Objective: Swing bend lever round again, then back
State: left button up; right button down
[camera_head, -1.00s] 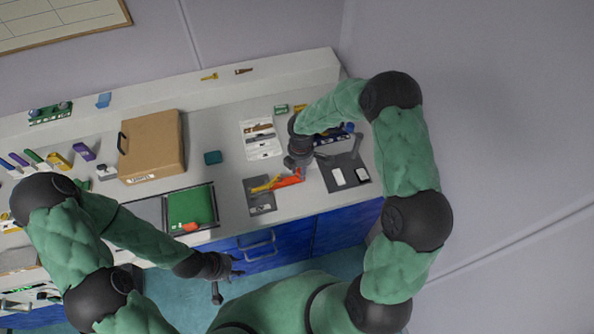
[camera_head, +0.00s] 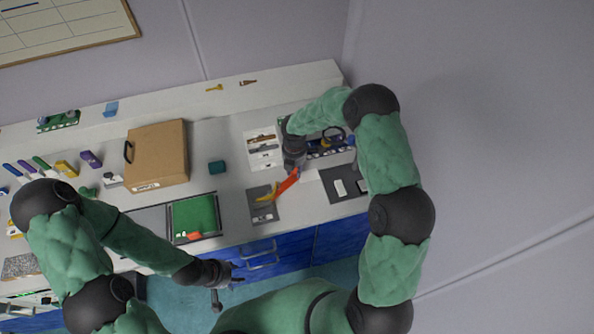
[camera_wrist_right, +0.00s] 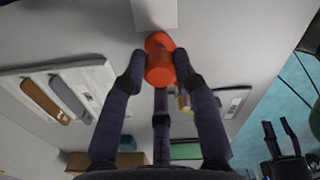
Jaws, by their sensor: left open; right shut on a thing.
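The bend lever (camera_head: 287,184) is orange-red and slants up to the right from a small device with a yellow part (camera_head: 264,198) on a dark grey plate (camera_head: 262,214). My right gripper (camera_head: 295,168) is at the lever's upper end, pointing down. In the right wrist view the fingers of my right gripper (camera_wrist_right: 158,78) are shut around the orange knob of the lever (camera_wrist_right: 159,58). The lower lever is mostly hidden there. My left gripper (camera_head: 236,274) is open and empty, in front of the bench edge.
A dark grey mat (camera_head: 328,192) with white pieces lies right of the device. A white card with tools (camera_head: 262,150) lies behind it. A green-topped tray (camera_head: 194,216), a teal block (camera_head: 217,167) and a cardboard box (camera_head: 157,155) stand to the left.

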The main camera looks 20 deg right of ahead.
jog(key=shift+w+a+n, duration=0.15)
jog(key=shift+w+n, duration=0.15)
jog(key=shift+w, duration=0.2)
dwell(0.3)
jog(key=c, duration=0.9)
grip_release()
jog(key=shift+c, duration=0.2)
jog(key=shift+r, duration=0.15)
notch_tip(320, 180, up, 12)
